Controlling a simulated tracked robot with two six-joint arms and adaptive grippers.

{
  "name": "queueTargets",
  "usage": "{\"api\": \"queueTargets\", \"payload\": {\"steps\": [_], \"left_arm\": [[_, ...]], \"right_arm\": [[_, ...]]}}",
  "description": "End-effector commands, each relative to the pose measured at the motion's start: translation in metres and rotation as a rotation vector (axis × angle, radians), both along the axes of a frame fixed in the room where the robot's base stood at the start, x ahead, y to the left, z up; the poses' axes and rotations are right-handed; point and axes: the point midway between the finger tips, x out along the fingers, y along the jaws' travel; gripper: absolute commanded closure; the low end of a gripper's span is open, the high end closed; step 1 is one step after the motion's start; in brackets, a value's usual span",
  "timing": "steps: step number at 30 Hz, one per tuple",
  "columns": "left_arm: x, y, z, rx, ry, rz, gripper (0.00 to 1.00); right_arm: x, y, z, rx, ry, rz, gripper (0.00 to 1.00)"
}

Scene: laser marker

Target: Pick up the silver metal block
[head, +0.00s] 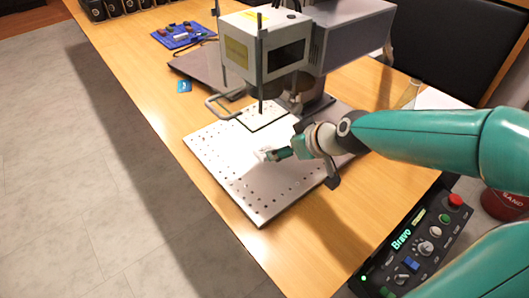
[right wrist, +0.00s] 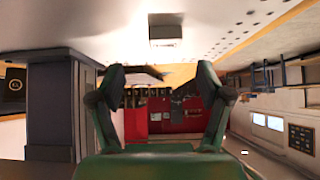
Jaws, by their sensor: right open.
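The silver metal block (right wrist: 165,32) shows at the top middle of the right wrist view, resting on the pale perforated plate (right wrist: 225,22). In the head view a small pale shape (head: 261,155) at my gripper's tip seems to be this block, but glare blurs it. My right gripper (head: 272,154) reaches in from the right, low over the plate. In the right wrist view its two green fingers (right wrist: 162,85) are spread wide with nothing between them. The block lies beyond the fingertips' line, and contact cannot be told. My left gripper is not in view.
The laser marker head (head: 265,45) stands over the plate's back, with a thin post close to my gripper. A blue tray (head: 183,36) of small parts sits at the back left. A control box (head: 415,245) is at the lower right. The plate's front is clear.

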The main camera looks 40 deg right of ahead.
Motion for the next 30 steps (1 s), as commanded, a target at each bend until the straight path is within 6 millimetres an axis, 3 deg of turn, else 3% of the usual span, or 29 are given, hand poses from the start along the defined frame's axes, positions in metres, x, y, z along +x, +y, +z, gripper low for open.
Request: {"api": "queueTargets", "payload": {"steps": [3, 14, 18, 21, 30], "left_arm": [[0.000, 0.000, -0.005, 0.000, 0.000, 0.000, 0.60], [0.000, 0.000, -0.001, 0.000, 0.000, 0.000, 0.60], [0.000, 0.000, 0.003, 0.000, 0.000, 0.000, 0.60], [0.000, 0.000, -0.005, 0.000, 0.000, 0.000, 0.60], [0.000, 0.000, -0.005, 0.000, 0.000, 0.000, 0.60]], "right_arm": [[0.014, 0.002, -0.016, 0.002, 0.002, 0.001, 0.23], [0.033, 0.006, -0.030, 0.002, 0.002, 0.001, 0.23], [0.049, 0.012, -0.041, 0.002, 0.003, 0.001, 0.23], [0.058, 0.011, -0.053, 0.001, 0.000, -0.001, 0.23], [0.063, 0.011, -0.055, 0.000, -0.002, -0.003, 0.23]]}}
